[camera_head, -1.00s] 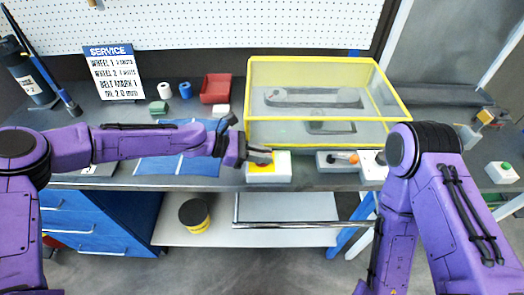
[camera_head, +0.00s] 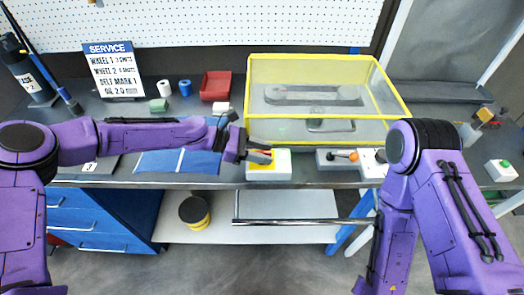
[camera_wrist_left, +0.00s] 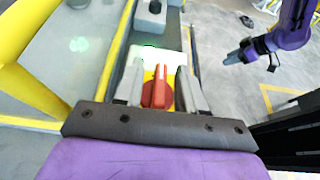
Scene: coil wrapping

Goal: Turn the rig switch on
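The rig switch is a white box (camera_head: 282,167) with a yellow plate and a red knob, at the bench's front edge before the yellow-framed guard. In the left wrist view the red knob (camera_wrist_left: 157,90) stands between the fingers of my left gripper (camera_wrist_left: 160,92). The fingers are open, with a gap on each side of the knob. In the head view the left gripper (camera_head: 260,156) covers part of the switch. My right gripper (camera_wrist_left: 236,57) shows small in the left wrist view, away from the bench over the floor; its finger opening is unclear.
The yellow-framed clear guard (camera_head: 252,100) stands just behind the switch. A red bin (camera_head: 215,86), blue mat (camera_head: 170,162) and service sign (camera_head: 113,70) are on the left.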

